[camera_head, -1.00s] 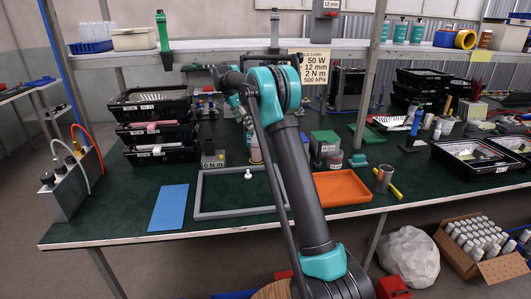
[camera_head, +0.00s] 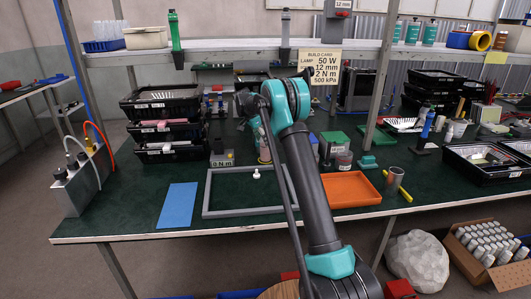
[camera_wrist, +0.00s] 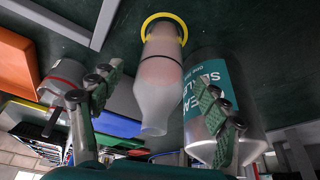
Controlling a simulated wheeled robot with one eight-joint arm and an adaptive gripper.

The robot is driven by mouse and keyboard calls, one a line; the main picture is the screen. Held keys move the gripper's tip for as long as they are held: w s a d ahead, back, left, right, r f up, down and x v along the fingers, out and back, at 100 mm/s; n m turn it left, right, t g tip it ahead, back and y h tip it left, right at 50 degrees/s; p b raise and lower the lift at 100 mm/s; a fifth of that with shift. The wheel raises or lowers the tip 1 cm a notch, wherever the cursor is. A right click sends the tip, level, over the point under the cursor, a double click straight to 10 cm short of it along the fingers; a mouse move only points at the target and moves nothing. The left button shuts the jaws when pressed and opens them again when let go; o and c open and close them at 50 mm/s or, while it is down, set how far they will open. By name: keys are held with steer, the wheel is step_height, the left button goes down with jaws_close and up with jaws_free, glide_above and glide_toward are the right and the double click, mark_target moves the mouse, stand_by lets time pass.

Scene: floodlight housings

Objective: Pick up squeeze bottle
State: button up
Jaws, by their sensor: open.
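The squeeze bottle (camera_wrist: 160,85), translucent with pinkish contents, a dark band and a narrow tip, fills the middle of the wrist view. A yellow ring (camera_wrist: 181,20) surrounds its far end. My gripper (camera_wrist: 158,95) is open, with one green-padded finger on each side of the bottle; whether either finger touches it I cannot tell. In the head view, part of the bottle (camera_head: 264,152) shows beside my arm, which hides the gripper.
A grey frame (camera_head: 208,192) with a small white piece inside, a blue mat (camera_head: 178,206) and an orange tray (camera_head: 350,190) lie on the green table (camera_head: 130,215). Stacked black bins (camera_head: 160,105) stand left. A build card (camera_head: 317,60) hangs at the back shelf.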

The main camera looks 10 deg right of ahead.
steer(key=x, duration=0.5)
steer(key=shift+f, duration=0.1)
steer(key=c, duration=1.6)
